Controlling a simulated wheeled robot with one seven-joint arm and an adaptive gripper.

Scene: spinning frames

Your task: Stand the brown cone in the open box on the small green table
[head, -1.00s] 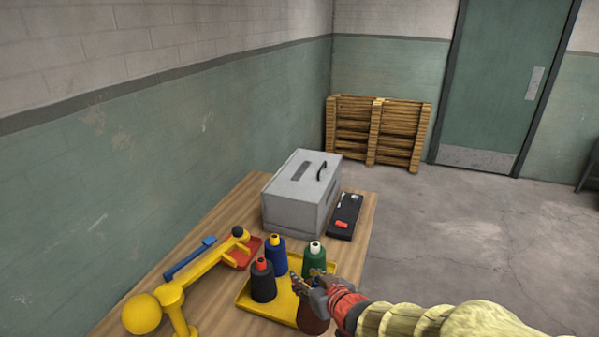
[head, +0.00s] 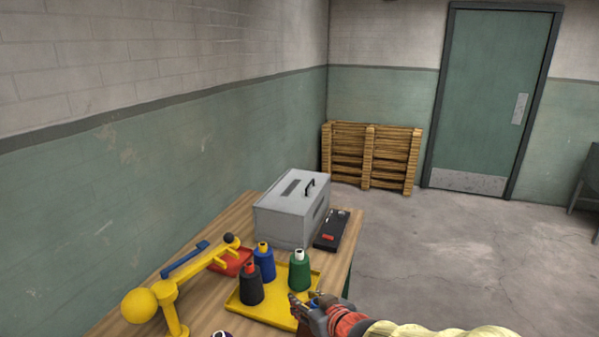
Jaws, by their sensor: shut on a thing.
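My gripper (head: 306,306) is at the bottom centre, by the near right edge of the yellow tray (head: 250,311). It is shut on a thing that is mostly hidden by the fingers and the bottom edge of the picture. The earlier frame shows a brown cone-like body just under the fingers, so the held thing looks to be the brown cone. The open box and the small green table cannot be made out in this view.
A yellow jointed stand (head: 170,300), a grey case (head: 290,215) and a black case (head: 331,230) are nearby.

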